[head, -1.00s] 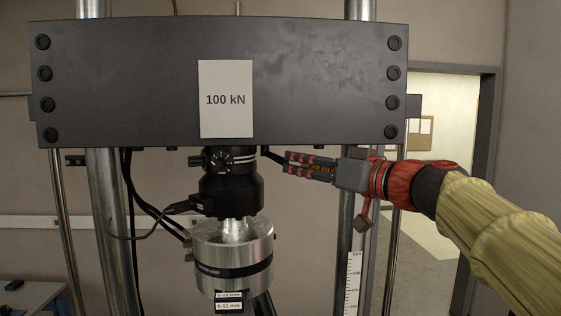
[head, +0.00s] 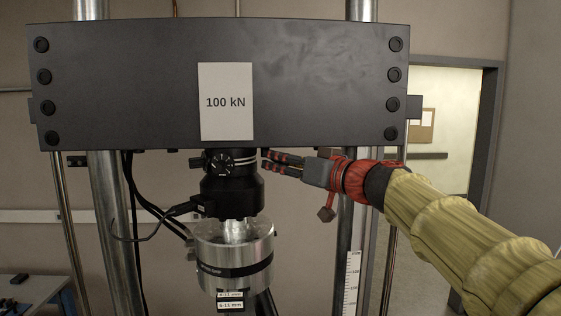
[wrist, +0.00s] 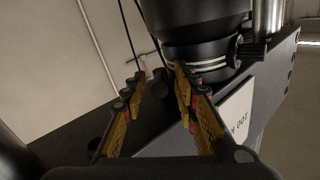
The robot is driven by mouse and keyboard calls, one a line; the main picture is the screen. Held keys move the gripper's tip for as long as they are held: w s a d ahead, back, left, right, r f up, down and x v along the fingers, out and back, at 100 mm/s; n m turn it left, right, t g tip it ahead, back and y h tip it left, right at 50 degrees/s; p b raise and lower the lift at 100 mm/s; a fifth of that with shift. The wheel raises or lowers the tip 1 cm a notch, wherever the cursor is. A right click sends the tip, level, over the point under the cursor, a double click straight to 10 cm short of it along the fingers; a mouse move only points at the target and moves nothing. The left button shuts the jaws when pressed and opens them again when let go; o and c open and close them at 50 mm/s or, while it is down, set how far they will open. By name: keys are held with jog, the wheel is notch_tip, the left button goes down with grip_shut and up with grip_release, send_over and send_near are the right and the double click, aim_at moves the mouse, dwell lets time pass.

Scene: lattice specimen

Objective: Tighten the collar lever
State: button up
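The black collar (head: 232,161) with thin silver rings sits just under the crosshead, above the load cell. It also shows in the wrist view (wrist: 205,64). A short dark lever (wrist: 158,83) appears beside the collar in the wrist view, between my fingers; in the head view it is mostly hidden by my gripper. My gripper (head: 268,161) is open, at the collar's right side with its fingertips close to it. In the wrist view a clear gap shows between the fingers (wrist: 160,76). I cannot tell whether either finger touches the lever.
The dark crosshead (head: 310,85) with a "100 kN" label (head: 226,101) spans closely above my gripper. A steel column (head: 346,210) stands behind my wrist. A silver grip (head: 235,255) hangs below the collar, with black cables (head: 150,205) at its left.

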jog(key=shift+c, duration=1.2)
jog(key=c, duration=0.4)
grip_shut()
